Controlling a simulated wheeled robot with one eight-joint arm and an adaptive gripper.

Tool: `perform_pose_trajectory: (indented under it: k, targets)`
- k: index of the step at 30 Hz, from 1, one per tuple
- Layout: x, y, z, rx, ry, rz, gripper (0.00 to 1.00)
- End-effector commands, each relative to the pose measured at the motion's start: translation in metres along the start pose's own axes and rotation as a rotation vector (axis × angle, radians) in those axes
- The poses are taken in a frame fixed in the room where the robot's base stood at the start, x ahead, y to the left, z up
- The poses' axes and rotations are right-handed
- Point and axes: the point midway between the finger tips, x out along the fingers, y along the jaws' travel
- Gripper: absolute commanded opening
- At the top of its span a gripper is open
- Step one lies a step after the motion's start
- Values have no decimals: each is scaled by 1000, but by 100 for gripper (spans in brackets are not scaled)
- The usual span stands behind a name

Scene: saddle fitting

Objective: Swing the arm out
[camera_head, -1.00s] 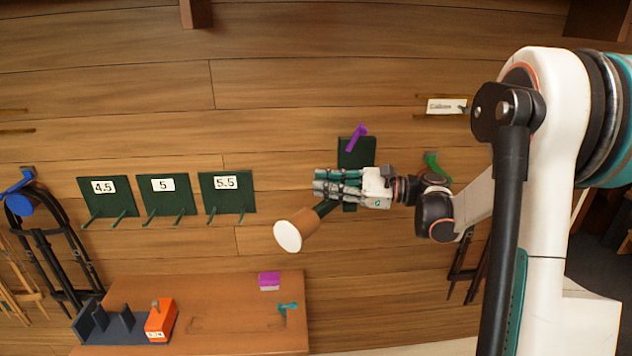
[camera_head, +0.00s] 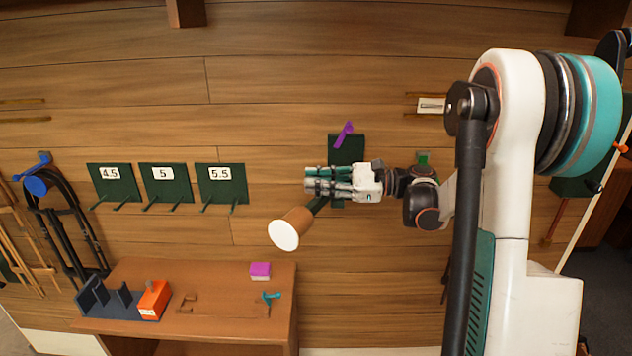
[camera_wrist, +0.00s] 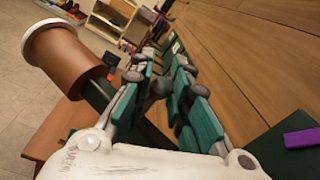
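A dark green wall panel (camera_head: 347,146) carries a purple lever (camera_head: 343,134) near its top. A dark green arm (camera_head: 319,205) reaches down and left from the panel's area to a brown cylinder (camera_head: 299,221) with a white end face. My gripper (camera_head: 309,181) is in front of the panel, its fingers pointing left, just above the green arm. In the wrist view the fingers (camera_wrist: 162,62) have a gap between them with nothing clearly held. The cylinder (camera_wrist: 68,62) is left of them there, and a purple piece (camera_wrist: 302,138) is at right. Contact with the green arm cannot be told.
Green wall racks labelled 4.5 (camera_head: 111,185), 5 (camera_head: 165,187) and 5.5 (camera_head: 222,187) hang at left. A wooden table (camera_head: 220,300) below holds an orange block (camera_head: 152,300), a purple block (camera_head: 260,270) and a teal piece (camera_head: 270,297). Black tack hangs at far left.

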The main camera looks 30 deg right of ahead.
Motion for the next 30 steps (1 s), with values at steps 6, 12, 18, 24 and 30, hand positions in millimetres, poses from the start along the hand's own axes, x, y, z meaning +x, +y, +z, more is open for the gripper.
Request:
perform_pose_trajectory:
  k: [6, 12, 18, 24, 30]
  targets:
    - [-1, -2, 0, -1, 0, -5, 37]
    - [0, -1, 1, -1, 0, -3, 37]
    - [0, -7, 16, -1, 0, -3, 37]
    - [0, -20, 51, -1, 0, -3, 37]
    - [-1, -32, 80, -1, 1, -4, 37]
